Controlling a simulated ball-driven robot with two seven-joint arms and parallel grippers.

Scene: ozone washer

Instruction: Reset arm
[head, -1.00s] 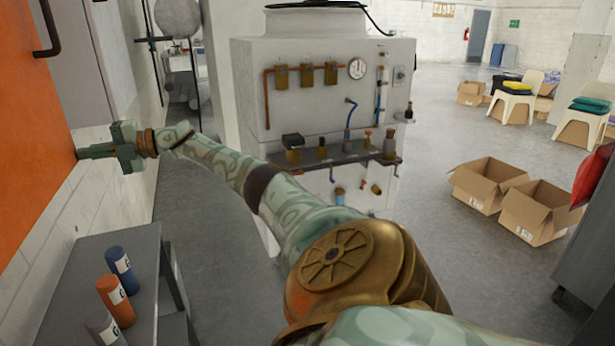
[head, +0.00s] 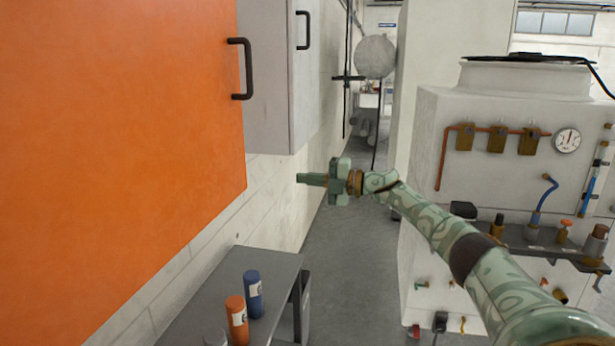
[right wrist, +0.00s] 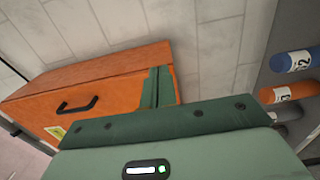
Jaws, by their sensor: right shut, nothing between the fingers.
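My right gripper (head: 312,180) is shut and empty at the end of my outstretched right arm. In the head view it points left, toward the white tiled wall, and appears just right of the orange cabinet's lower corner. In the right wrist view its green fingers (right wrist: 158,87) are together, in front of the right end of the orange cabinet. The orange cabinet (head: 110,150) fills the left of the head view and has a black handle; it also shows in the right wrist view (right wrist: 60,110). My left gripper is not in view.
A grey table (head: 262,263) below holds a blue canister (head: 253,294) and an orange canister (head: 236,322). A grey cabinet (head: 272,75) hangs beyond the orange one. A white machine (head: 470,110) with pipes and a gauge stands at right. The floor (head: 345,270) between is clear.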

